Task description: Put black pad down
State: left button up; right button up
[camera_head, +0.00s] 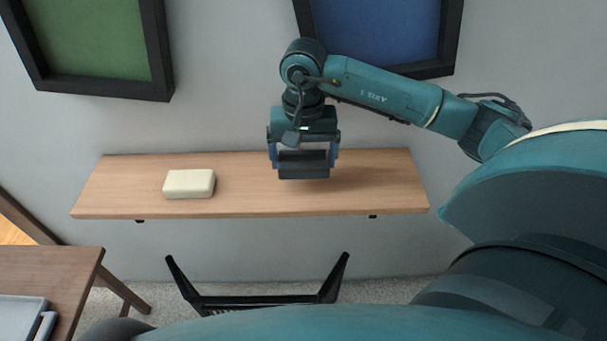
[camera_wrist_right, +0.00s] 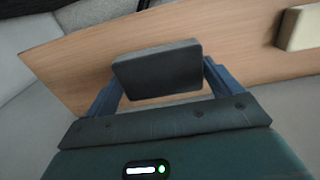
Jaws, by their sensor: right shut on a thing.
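The black pad (camera_head: 303,164) is a dark rectangular block in the head view. My right gripper (camera_head: 303,154) is shut on it, with one blue finger at each side. The pad is in front of the wooden wall shelf (camera_head: 245,190) in the picture; I cannot tell whether it touches the shelf surface. In the right wrist view the pad (camera_wrist_right: 158,70) sits between the blue fingers, with the shelf behind it. My left gripper is not in view.
A cream block (camera_head: 189,184) lies on the shelf left of the pad. The shelf is bare between them and at its right end. Framed green (camera_head: 88,40) and blue (camera_head: 375,35) panels hang above. A brown table (camera_head: 50,275) stands at lower left.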

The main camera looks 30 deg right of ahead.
aim_at(303, 187)
notch_tip(303, 187, down, 5)
jog(key=shift+f, duration=0.15)
jog(key=o, duration=0.6)
jog(key=shift+f, duration=0.1)
notch_tip(303, 187, up, 13)
jog(key=shift+d+r+b, duration=0.1)
jog(key=shift+d+b, duration=0.05)
jog(key=shift+b, duration=0.2)
dwell(0.4)
